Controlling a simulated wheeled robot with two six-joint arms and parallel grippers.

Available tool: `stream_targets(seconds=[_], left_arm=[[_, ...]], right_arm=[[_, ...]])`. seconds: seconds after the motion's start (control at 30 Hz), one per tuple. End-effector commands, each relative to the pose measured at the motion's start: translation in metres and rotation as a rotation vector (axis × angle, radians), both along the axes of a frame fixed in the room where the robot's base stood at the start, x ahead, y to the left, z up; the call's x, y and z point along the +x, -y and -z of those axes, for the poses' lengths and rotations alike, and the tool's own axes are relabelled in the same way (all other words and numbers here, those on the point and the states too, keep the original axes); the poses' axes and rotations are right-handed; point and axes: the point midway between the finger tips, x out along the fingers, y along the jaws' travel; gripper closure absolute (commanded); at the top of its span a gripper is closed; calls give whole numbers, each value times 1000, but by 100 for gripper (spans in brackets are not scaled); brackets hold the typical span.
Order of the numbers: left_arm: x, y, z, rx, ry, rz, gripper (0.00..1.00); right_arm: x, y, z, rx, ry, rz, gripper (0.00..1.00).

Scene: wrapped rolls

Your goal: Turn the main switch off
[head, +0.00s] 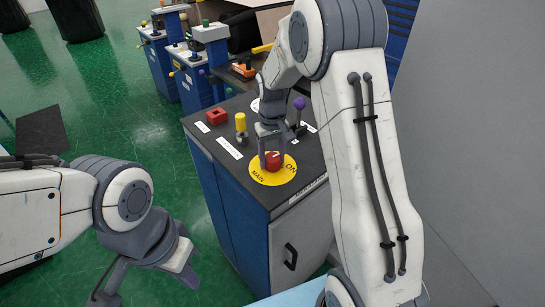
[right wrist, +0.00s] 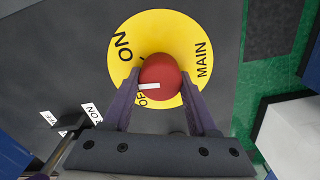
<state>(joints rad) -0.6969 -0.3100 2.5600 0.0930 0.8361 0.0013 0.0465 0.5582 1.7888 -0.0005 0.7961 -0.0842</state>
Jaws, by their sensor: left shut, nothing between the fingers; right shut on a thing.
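The main switch is a red round knob (right wrist: 160,77) with a white bar, on a yellow disc (right wrist: 185,45) marked ON, MAIN and a partly covered OFF. The bar points left in the right wrist view, close to the OFF letters. In the head view the knob (head: 273,160) stands on the dark cabinet top (head: 215,143), near its front edge. My right gripper (head: 272,158) reaches down from above and is shut on the knob, one finger on each side. My left gripper (head: 104,288) is shut and empty, low over the floor at the left, away from the cabinet.
Other blue cabinets (head: 160,62) stand behind. A grey wall (head: 470,130) is at the right. The green floor (head: 110,110) at the left is largely free.

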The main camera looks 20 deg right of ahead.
Motion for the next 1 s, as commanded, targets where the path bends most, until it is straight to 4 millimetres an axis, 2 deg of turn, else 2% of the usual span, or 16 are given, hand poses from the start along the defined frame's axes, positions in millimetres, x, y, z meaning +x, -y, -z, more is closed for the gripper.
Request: stream_targets(seconds=[0.6,1.0], left_arm=[[0,0,-3,0,0,0,100],[0,0,-3,0,0,0,100]], right_arm=[[1,-3,-2,0,6,-577,97],[0,-4,-2,0,7,-834,97]])
